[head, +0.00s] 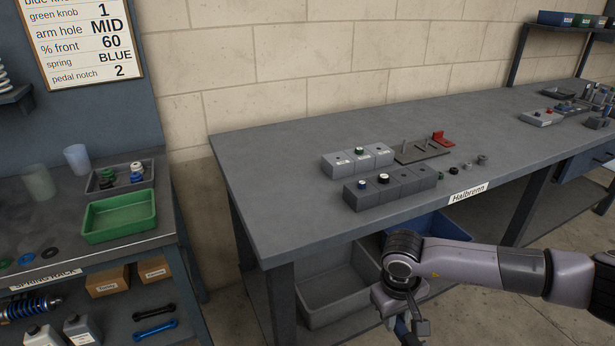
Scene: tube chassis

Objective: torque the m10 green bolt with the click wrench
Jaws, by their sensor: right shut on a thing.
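A light grey block row (333,171) on the bench carries a small green-topped bolt (359,150). Which green bolt is M10 is too small to read. My right gripper (407,322) is low at the bottom edge, in front of the bench and below its top, well apart from the blocks. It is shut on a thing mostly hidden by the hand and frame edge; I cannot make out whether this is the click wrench. My left gripper is out of view.
A grey tray with upright pins (422,153) and a red piece (441,138) stand behind the blocks. Small dark nuts (468,165) lie to the right. The bench's left part is clear. Bins (335,300) sit underneath. A green tray (120,226) is on the left rack.

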